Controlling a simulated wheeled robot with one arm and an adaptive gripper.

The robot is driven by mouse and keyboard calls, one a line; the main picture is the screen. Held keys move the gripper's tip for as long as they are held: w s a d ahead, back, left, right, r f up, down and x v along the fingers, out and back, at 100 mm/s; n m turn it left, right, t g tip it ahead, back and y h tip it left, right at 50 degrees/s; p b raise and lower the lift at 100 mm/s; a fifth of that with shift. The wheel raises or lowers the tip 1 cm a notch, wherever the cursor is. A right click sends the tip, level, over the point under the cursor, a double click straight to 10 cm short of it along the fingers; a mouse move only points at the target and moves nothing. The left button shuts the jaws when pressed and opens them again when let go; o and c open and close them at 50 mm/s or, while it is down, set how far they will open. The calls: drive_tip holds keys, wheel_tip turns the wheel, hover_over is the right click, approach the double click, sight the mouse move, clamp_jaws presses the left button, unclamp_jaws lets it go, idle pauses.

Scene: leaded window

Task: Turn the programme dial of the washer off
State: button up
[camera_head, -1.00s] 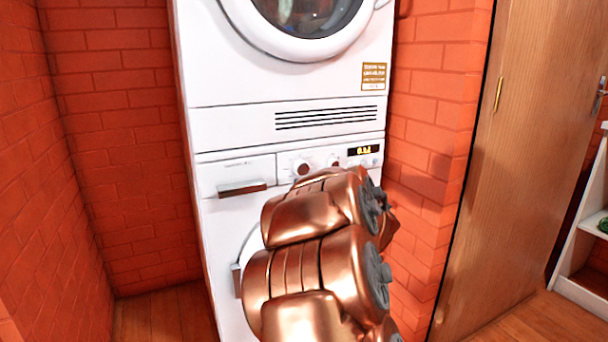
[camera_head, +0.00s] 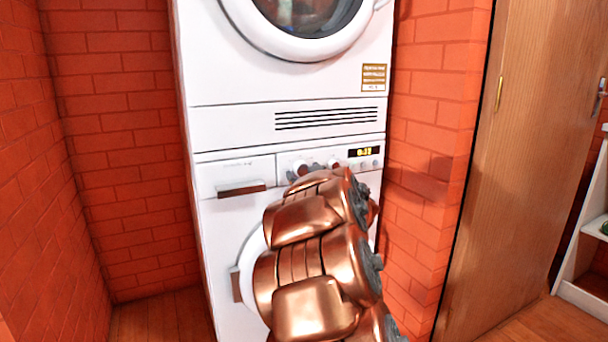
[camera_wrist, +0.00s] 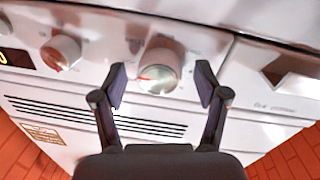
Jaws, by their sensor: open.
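The washer (camera_head: 225,215) is the lower white machine of a stack. Its panel has two round dials. The dial nearer the drawer (camera_head: 300,166) lies between the fingers of my gripper in the wrist view, as a white and silver knob (camera_wrist: 160,68) with a red mark. My gripper (camera_wrist: 161,80) is open, one finger on each side of this knob, with gaps visible on both sides. I cannot tell how deep the fingers reach around it. The second dial (camera_wrist: 60,52) also has a red mark. My copper-coloured arm hides part of the washer front in the head view.
A lit display (camera_head: 364,152) sits right of the dials. The detergent drawer (camera_head: 241,189) is left of them. A dryer (camera_head: 290,90) with a round door stands above. Brick walls (camera_head: 115,150) flank the stack, and a wooden door (camera_head: 510,150) is at the right.

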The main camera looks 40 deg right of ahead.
drive_tip(key=shift+c, duration=0.4)
drive_tip(key=c, duration=1.1)
drive_tip(key=n+p, duration=0.1)
drive_tip(key=n, duration=0.3)
drive_tip(key=shift+n, duration=0.4)
drive_tip(key=n, duration=0.4)
drive_tip(key=shift+d+n+t+p, duration=0.15)
drive_tip(key=shift+n+t+p, duration=0.15)
drive_tip(key=shift+n+p, duration=0.1)
drive_tip(key=n, duration=0.3)
drive_tip(key=shift+s+n, duration=0.1)
drive_tip(key=shift+n, duration=0.2)
drive_tip(key=shift+n+t+y, duration=0.3)
drive_tip(key=shift+n+y, duration=0.1)
drive_tip(key=shift+n, duration=2.4)
